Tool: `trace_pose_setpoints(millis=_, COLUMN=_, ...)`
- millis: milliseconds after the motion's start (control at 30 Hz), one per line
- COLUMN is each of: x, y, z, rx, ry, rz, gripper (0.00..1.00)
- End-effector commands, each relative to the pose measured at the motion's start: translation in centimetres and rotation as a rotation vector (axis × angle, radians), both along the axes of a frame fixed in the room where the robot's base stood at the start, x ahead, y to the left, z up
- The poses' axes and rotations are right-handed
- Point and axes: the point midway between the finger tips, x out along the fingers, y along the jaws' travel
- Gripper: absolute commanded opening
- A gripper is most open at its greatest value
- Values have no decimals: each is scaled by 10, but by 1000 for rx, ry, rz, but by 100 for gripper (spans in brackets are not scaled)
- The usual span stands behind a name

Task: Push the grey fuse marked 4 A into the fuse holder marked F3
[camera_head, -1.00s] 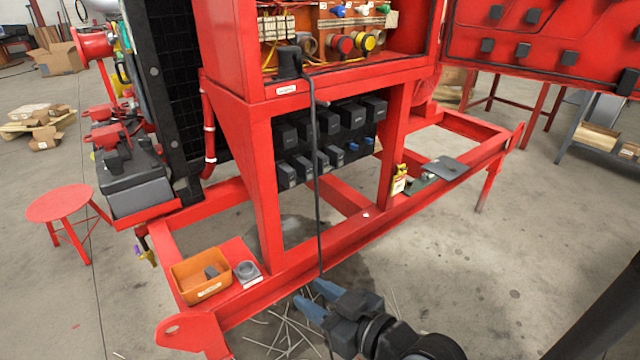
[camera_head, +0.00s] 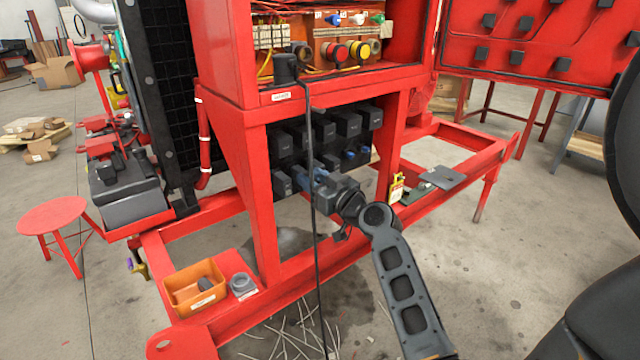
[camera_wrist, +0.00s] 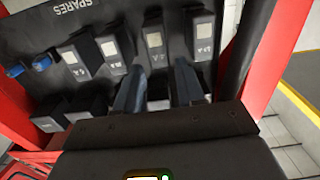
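The fuse panel (camera_head: 268,150) hangs under the red cabinet, with an upper and a lower row of dark block-shaped parts. In the wrist view the SPARES strip (camera_wrist: 95,22) and the markings appear upside down. A row of grey fuses with pale labels lies beside it. My gripper (camera_wrist: 160,66) is open and empty, its two blue fingers pointing at this row. One grey fuse (camera_wrist: 155,45) shows between the fingertips; contact cannot be told. Its marking is too small to read surely. My gripper also shows at the lower row in the head view (camera_head: 310,174). No F3 mark is readable.
A black cable (camera_head: 313,240) hangs down close to my gripper. Red posts flank the panel. An orange bin (camera_head: 195,290) and a grey ring (camera_head: 242,284) sit on the frame at lower left. A yellow-tagged item (camera_head: 396,187) and flat plate (camera_head: 442,177) lie right.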

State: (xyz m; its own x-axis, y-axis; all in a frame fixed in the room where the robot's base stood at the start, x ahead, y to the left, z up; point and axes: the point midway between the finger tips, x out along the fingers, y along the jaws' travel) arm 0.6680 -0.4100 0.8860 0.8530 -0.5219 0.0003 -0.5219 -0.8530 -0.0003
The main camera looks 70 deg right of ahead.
Motion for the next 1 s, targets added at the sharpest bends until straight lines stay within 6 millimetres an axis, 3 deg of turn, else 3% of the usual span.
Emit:
trace_pose_setpoints(millis=300, x=35, y=-22, z=1, rx=-1, ry=1, rz=-1, gripper=38)
trace_pose_setpoints(millis=700, x=42, y=-26, z=0, rx=0, ry=1, rz=-1, gripper=38)
trace_pose_setpoints(millis=1000, x=42, y=-26, z=0, rx=1, ry=1, rz=-1, gripper=12)
